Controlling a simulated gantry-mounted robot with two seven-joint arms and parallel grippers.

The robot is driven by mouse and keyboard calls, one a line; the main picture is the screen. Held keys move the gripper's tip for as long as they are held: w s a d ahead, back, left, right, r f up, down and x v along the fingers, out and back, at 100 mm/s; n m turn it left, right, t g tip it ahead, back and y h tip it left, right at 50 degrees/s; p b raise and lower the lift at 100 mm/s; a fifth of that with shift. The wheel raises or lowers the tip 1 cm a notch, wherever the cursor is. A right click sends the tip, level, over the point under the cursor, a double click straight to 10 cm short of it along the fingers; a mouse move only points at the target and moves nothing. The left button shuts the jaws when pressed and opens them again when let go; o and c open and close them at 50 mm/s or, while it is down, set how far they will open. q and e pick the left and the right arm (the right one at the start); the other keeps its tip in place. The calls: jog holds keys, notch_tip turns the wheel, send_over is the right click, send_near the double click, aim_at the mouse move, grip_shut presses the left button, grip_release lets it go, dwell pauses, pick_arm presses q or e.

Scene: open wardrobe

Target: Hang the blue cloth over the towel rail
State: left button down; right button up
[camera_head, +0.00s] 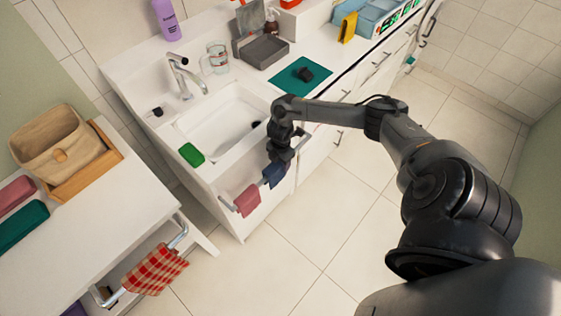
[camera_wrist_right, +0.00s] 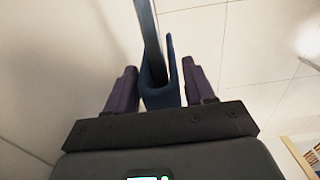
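The blue cloth (camera_head: 274,174) is draped over the towel rail (camera_head: 229,206) on the front of the sink cabinet. In the right wrist view the blue cloth (camera_wrist_right: 170,75) stands folded between my two fingers, with a dark strip running up from it. My right gripper (camera_head: 277,163) is at the cloth from above. In the wrist view its purple-grey fingers (camera_wrist_right: 160,85) are spread on either side of the cloth, with slim gaps, so it looks open. My left gripper is not in view.
A pink cloth (camera_head: 247,200) hangs on the same rail, left of the blue one. The sink (camera_head: 225,115) and counter are just behind. A side table (camera_head: 95,230) with a checked red cloth (camera_head: 156,271) stands at left. The tiled floor in front is clear.

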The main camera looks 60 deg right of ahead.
jog(key=o, duration=0.3)
notch_tip(320, 180, up, 9)
jog(key=shift+r+p, duration=0.1)
jog(key=shift+p, duration=1)
jog(key=shift+r, duration=0.85)
